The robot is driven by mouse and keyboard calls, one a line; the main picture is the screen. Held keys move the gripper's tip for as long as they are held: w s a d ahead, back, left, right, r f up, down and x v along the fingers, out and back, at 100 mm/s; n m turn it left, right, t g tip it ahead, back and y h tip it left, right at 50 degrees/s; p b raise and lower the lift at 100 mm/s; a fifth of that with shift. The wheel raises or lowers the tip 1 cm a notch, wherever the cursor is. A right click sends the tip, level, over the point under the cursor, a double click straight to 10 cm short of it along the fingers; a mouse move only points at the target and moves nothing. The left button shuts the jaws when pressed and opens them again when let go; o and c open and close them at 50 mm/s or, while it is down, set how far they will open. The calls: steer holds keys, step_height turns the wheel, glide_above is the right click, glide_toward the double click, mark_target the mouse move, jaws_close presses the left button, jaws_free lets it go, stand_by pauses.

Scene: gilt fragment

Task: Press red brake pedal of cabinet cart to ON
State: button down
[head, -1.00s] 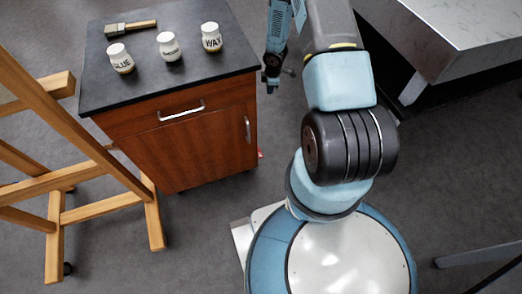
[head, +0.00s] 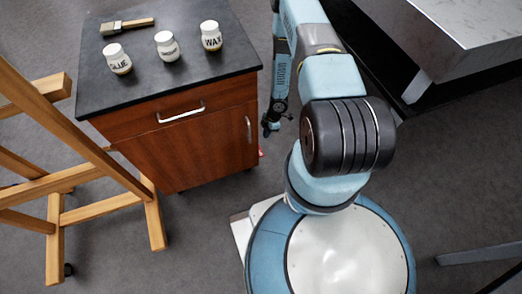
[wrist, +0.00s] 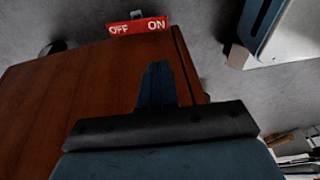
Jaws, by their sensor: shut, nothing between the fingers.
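The cabinet cart (head: 190,150) has a brown wooden body and a dark top. Its red brake pedal (wrist: 138,26) shows in the wrist view at the cart's bottom edge, with OFF on its left part and ON on its right part. In the head view only a small red bit of the pedal (head: 261,153) shows past the cart's right side. My gripper (head: 268,129) is shut and empty, pointing down beside the cart's right side, above the pedal. In the wrist view my gripper (wrist: 158,75) appears below the pedal, apart from it.
Jars marked GLUE (head: 118,59) and WAX (head: 211,36), another jar (head: 167,46) and a brush (head: 127,26) are on the cart top. A wooden easel (head: 75,150) stands left. A grey-topped table (head: 440,35) stands right. Bare floor lies between cart and my base.

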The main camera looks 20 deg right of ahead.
steer(key=shift+d+f, duration=0.1)
stand_by(0.3)
glide_above(261, 154)
steer(key=d, duration=0.1)
steer(key=f, duration=1.2)
steer(key=shift+w, duration=0.2)
steer(key=shift+s+f, duration=0.1)
steer(key=shift+f, duration=0.55)
